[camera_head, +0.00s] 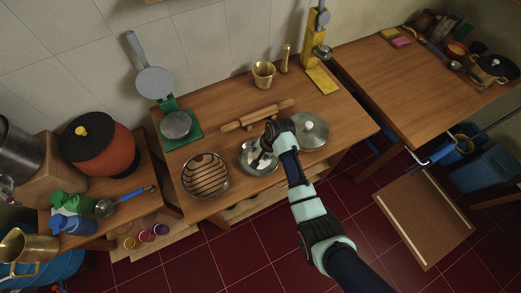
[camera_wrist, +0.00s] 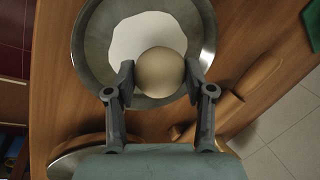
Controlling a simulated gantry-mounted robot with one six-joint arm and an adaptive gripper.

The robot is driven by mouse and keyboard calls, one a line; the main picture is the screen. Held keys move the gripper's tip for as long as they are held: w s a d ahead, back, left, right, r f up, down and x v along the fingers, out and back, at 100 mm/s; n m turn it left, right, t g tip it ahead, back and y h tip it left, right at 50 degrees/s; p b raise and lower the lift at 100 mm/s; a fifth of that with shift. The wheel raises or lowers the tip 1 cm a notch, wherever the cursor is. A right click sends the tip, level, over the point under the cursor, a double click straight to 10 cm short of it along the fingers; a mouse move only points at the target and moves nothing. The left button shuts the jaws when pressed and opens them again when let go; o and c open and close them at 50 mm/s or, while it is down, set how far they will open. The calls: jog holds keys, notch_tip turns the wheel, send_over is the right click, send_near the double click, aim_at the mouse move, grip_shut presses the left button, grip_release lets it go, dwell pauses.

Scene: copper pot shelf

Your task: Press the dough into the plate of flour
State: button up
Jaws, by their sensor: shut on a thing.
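The dough (camera_wrist: 160,72) is a beige ball between the two fingers of my gripper (camera_wrist: 164,88), which is shut on it. In the wrist view it is over the metal plate (camera_wrist: 88,45), in front of the white flour (camera_wrist: 133,38). I cannot tell whether the dough touches the flour. In the head view my gripper (camera_head: 266,147) is over the plate (camera_head: 258,168), and my arm covers part of the plate. The dough is not clear there.
A striped round bowl (camera_head: 205,176) stands left of the plate and a lidded pan (camera_head: 308,130) right of it. A rolling pin (camera_head: 257,115) lies behind. A brass mortar (camera_head: 263,75) stands at the back. Bare wood shows on the table's right side.

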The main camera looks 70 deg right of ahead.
jog(key=shift+f+b, duration=0.4)
jog(key=shift+f, duration=1)
dwell(0.9)
notch_tip(320, 180, up, 8)
jog(key=p, duration=0.8)
jog(key=shift+r+p, duration=0.25)
jog(key=shift+p, duration=0.05)
jog(key=shift+f, duration=0.1)
